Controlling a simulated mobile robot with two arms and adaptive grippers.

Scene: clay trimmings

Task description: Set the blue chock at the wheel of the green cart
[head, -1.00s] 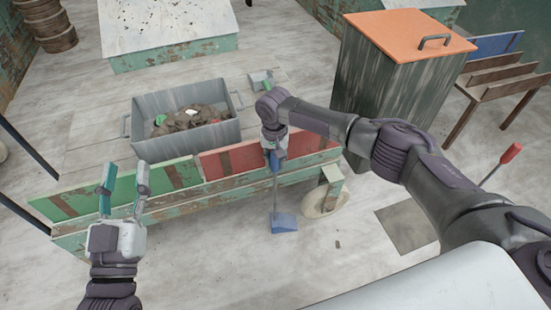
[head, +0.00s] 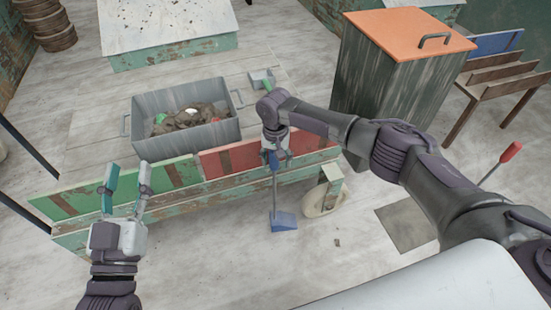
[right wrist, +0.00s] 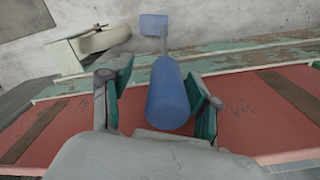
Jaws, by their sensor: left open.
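The blue chock (head: 284,221) is a wedge on the floor with a thin rod rising to a thick blue grip. It also shows in the right wrist view (right wrist: 153,24), its grip (right wrist: 168,95) nearest the camera. It lies just left of the cart's pale wheel (head: 323,199), with a narrow gap seen between them. The cart (head: 200,205) has worn green sides with green and red boards. My right gripper (head: 276,158) has its fingers on both sides of the grip, with space showing beside it in the wrist view. My left gripper (head: 124,188) is open and empty before the green board.
A tall box with an orange lid (head: 410,32) stands right of the cart. The floor in front of the wheel is mostly clear.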

